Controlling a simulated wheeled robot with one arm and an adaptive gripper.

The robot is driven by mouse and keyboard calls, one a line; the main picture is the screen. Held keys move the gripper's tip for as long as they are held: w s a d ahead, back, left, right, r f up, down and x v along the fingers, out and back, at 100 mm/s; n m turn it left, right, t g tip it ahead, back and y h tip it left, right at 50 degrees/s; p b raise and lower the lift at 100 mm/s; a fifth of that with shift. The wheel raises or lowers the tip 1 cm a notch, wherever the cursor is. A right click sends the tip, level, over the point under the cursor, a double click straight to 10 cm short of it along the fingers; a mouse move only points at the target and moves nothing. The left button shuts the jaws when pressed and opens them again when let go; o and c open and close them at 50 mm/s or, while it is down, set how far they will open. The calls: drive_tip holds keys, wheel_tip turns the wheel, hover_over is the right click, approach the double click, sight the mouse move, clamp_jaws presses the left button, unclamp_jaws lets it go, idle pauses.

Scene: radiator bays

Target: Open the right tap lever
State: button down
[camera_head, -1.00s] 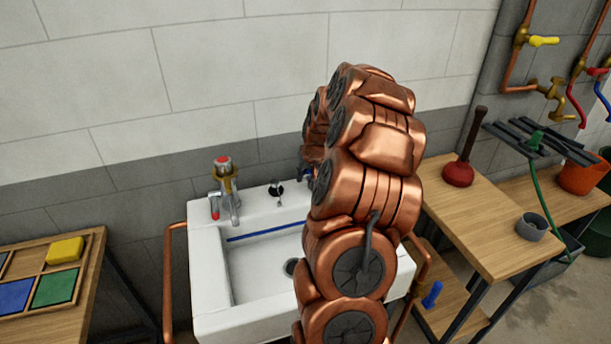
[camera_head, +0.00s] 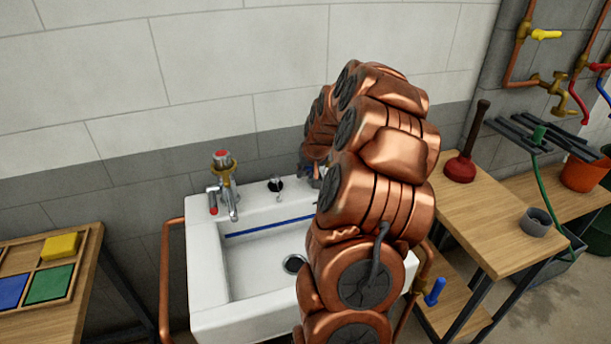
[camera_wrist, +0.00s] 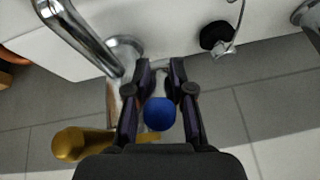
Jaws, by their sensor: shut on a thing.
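The right tap shows in the wrist view as a curved chrome spout (camera_wrist: 78,32) and a brass part (camera_wrist: 82,144). A round blue piece (camera_wrist: 158,114), seemingly the end of the right tap lever, sits between the dark fingers of my gripper (camera_wrist: 161,80). The gripper is shut on it. The rest of the lever is hidden, so its angle cannot be told. In the head view my copper arm hides most of the right tap and gripper. The left tap (camera_head: 222,180), with red cap and red-tipped lever, stands clear on the sink's back.
The white sink (camera_head: 205,285) has a black plug (camera_head: 275,184) on its back ledge. A wooden table (camera_head: 478,222) with a plunger (camera_head: 461,168) and grey cup (camera_head: 538,222) stands right. A sorting tray (camera_head: 20,255) is at left.

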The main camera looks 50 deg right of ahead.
drive_tip(key=shift+a, duration=0.1)
drive_tip(key=c, duration=1.3)
unclamp_jaws()
drive_tip(key=v, duration=1.2)
